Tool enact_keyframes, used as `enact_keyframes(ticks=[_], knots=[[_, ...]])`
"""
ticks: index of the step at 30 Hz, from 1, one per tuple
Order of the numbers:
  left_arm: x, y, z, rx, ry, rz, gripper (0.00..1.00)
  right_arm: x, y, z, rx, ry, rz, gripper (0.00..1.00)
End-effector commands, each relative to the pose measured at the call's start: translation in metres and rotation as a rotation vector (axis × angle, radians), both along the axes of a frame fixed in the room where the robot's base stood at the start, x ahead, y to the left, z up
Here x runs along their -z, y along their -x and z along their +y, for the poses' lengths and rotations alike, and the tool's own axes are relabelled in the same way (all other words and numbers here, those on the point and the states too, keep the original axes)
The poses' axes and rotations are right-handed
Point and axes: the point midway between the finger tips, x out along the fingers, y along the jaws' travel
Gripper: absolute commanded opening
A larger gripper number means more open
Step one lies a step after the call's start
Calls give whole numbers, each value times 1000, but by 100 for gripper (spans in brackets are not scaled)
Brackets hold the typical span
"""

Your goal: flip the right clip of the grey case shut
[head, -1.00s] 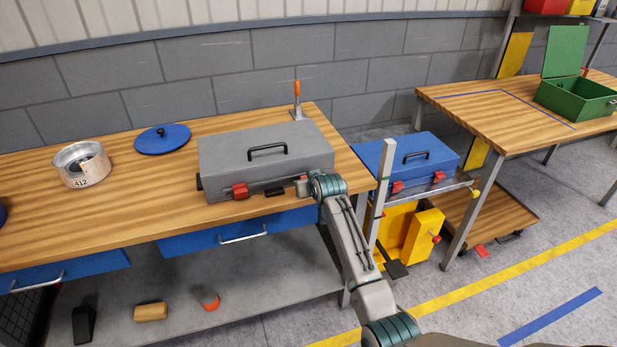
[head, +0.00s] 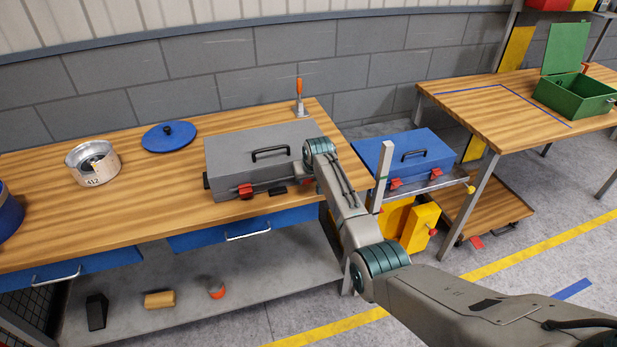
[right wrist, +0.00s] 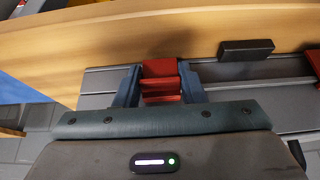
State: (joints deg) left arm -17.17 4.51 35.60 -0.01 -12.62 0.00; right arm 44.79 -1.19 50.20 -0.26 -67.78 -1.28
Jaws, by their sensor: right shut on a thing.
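The grey case (head: 235,150) sits closed on the wooden workbench, its black handle (head: 270,153) on the lid. Its left red clip (head: 245,190) is on the front side and also shows at the edge of the right wrist view (right wrist: 314,62). My right gripper (right wrist: 160,88) is at the right end of the case front, shut on the red right clip (right wrist: 160,70), with one finger on each side. In the head view my wrist hides most of that clip; I cannot tell whether it is fully down. My left gripper is not in view.
A black block (right wrist: 247,50) lies between the two clips. An orange-handled clamp (head: 300,98), a blue lid (head: 168,136) and a metal pot (head: 92,163) stand on the bench (head: 140,210). A blue case (head: 418,150) and a grey post (head: 382,175) are to the right.

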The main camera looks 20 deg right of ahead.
Motion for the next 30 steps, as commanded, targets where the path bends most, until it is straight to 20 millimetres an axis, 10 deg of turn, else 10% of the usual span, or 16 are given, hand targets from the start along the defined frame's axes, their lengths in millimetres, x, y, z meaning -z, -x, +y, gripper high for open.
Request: enact_keyframes(ticks=[10,11,14,30], knots=[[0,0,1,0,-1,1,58,-1,-1,0,0,0,0,14],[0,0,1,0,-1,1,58,-1,-1,0,0,0,0,40],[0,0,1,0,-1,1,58,-1,0,0,0,0,0,58],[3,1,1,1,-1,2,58,-17,8,0,0,0,-2,58]])
